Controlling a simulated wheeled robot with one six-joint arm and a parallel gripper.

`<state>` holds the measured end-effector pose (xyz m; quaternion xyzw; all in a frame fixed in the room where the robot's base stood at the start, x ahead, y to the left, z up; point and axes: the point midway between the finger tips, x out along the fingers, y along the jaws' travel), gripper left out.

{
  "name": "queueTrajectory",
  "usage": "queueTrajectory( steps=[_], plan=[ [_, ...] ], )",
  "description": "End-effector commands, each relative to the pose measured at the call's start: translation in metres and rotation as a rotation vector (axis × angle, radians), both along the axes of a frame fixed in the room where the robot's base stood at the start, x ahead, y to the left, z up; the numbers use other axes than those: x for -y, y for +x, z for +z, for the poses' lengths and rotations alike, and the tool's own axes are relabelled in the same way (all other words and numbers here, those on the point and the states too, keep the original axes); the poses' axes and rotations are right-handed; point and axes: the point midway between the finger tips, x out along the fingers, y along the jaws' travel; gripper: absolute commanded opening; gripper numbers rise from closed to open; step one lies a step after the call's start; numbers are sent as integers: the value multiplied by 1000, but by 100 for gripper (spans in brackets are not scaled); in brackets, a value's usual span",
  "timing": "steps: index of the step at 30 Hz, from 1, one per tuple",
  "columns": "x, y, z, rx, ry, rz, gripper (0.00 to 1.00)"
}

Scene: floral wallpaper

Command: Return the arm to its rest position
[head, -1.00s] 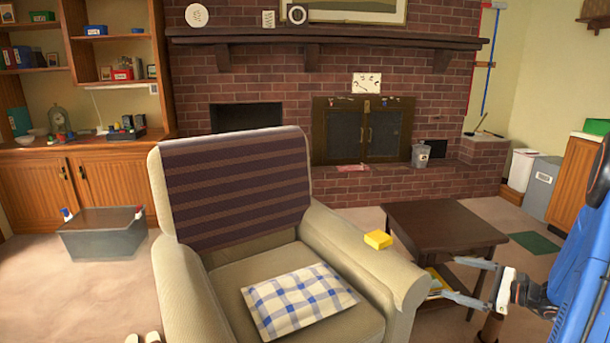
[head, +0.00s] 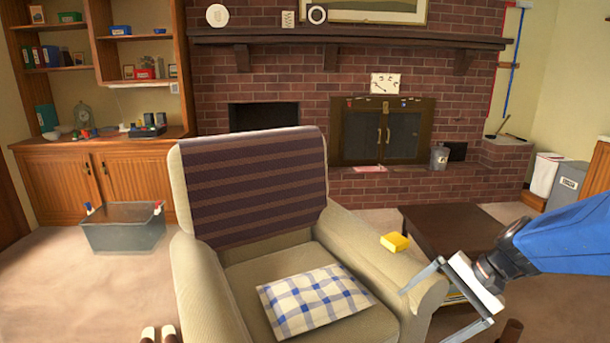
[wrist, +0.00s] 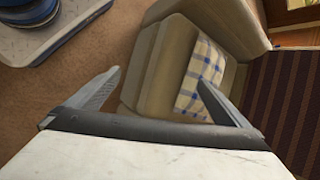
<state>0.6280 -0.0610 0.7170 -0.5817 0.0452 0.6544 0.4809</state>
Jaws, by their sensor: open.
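My gripper (head: 440,300) is at the lower right of the head view, in front of the armchair's right arm. Its two fingers are spread apart with nothing between them. My blue arm reaches in from the right edge. In the wrist view my gripper (wrist: 165,90) is open, with the armchair (wrist: 155,75) and its checked cushion (wrist: 203,75) beyond the fingers.
The beige armchair (head: 200,290) with a striped cover fills the middle. A dark side table (head: 450,232) stands behind my gripper. A grey bin (head: 125,235) sits on the carpet at left. A brick fireplace (head: 280,80) is at the back. Open carpet lies at left.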

Motion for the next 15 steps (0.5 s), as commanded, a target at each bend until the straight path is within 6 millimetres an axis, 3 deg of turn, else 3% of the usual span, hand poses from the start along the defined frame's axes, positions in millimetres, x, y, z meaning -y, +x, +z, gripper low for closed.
queueTrajectory(
  steps=[7, 15],
  plan=[
    [-14, -50, 11, 107, -226, 202, 100],
    [-12, -95, 23, 250, -467, 402, 100]
  ],
)
